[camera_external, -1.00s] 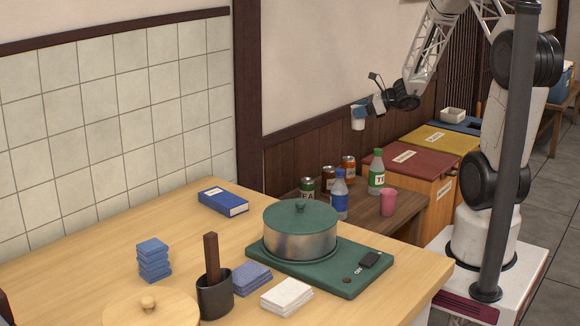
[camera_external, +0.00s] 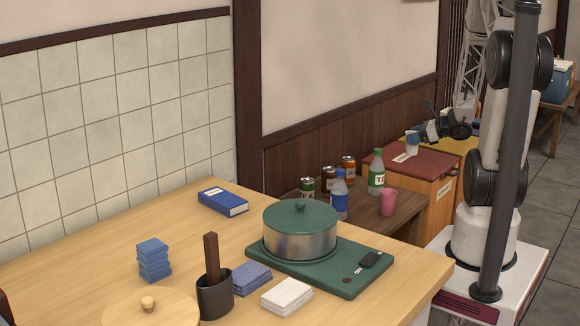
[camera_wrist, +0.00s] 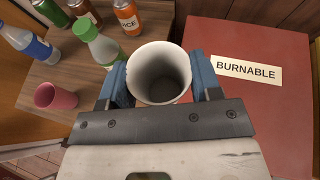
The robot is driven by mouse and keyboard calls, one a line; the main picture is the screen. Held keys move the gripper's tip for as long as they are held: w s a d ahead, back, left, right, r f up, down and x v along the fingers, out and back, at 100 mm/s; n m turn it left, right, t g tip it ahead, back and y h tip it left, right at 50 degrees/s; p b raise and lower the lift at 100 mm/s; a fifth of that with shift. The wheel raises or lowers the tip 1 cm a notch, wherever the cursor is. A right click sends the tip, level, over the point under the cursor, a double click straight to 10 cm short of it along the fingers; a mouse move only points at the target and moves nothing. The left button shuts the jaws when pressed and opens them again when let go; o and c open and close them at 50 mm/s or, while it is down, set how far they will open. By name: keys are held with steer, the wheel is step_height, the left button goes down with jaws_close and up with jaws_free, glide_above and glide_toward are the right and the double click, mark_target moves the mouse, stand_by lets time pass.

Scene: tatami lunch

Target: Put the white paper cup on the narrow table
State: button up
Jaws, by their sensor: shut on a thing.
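The white paper cup (camera_wrist: 159,75) is between the blue fingers of my gripper (camera_wrist: 160,82) in the wrist view, its open mouth facing the camera; it looks empty. In the external view the cup (camera_external: 411,143) is small beside my gripper (camera_external: 415,137), over the red-lidded bin. The narrow table (camera_external: 408,210) is a low brown wooden table along the wall. In the wrist view the table (camera_wrist: 85,80) lies left of the cup. The cup is held above the bin lid, near the table's edge.
On the narrow table stand a green-capped bottle (camera_external: 376,172), a blue bottle (camera_external: 339,195), several cans (camera_external: 348,168) and a pink cup (camera_external: 388,202). The red bin (camera_external: 420,165) labelled BURNABLE adjoins it. Bare wood shows between the pink cup and green-capped bottle.

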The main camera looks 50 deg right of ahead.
steer(key=s+a+f+n+y, duration=0.1)
steer(key=s+a+f, duration=0.35)
steer(key=s, duration=0.25)
steer(key=s+a+f+n+y, duration=0.1)
steer(key=s+a+f, duration=0.3)
steer(key=s+f, duration=0.15)
steer(key=s+a+r+n+g+y, duration=0.1)
steer(key=s+a, duration=0.1)
steer(key=a, duration=0.8)
steer(key=s+a+n+g+y, duration=0.1)
steer(key=s+a+n+y, duration=0.1)
steer(key=a, duration=0.8)
steer(key=s+a+r+n+g+y, duration=0.1)
steer(key=s+a, duration=0.3)
steer(key=a, duration=0.7)
steer(key=shift+r+g, duration=0.35)
steer(key=shift+g, duration=0.15)
steer(key=w+f, duration=0.1)
steer(key=w, duration=1.5)
steer(key=shift+d+f, duration=0.25)
steer(key=shift+d, duration=0.2)
steer(key=shift+f, duration=0.1)
